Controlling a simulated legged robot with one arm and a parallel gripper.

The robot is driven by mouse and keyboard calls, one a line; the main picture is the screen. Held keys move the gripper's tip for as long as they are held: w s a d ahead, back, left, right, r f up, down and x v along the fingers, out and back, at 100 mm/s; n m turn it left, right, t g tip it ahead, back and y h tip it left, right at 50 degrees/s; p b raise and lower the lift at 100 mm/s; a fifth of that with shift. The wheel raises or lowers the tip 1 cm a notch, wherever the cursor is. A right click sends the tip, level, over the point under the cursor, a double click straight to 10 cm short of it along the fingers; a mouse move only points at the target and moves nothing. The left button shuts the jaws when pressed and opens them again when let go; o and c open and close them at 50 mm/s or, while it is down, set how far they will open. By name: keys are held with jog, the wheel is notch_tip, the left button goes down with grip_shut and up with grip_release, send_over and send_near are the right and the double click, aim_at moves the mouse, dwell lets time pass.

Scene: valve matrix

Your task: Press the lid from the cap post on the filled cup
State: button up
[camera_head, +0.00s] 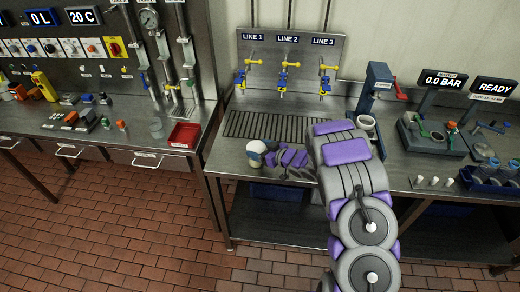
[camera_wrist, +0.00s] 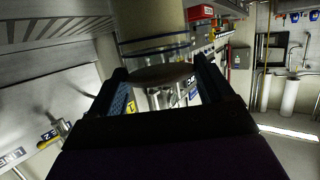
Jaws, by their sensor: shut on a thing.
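My gripper (camera_head: 272,155) reaches left over the front edge of the middle bench. A whitish round vessel (camera_head: 366,124) stands below the dark blue column with a red lever (camera_head: 378,85), right of my arm. I cannot make out with certainty which thing is the cap post or the lid.
A drain grate (camera_head: 262,126) lies behind my gripper, below three valve lines (camera_head: 287,75). A red tray (camera_head: 184,135) is on the left bench, across a gap. Several white pegs (camera_head: 434,181) and a blue rack (camera_head: 485,180) stand right. My arm covers the bench's middle front.

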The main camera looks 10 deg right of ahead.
jog(key=shift+f, duration=0.2)
dwell(0.3)
jog(key=o, duration=1)
jog(key=p+v, duration=0.1)
jog(key=v, duration=1.6)
jog(key=shift+s+d, duration=0.1)
jog(key=shift+d, duration=0.1)
jog(key=shift+f, duration=0.1)
jog(key=shift+c, duration=0.6)
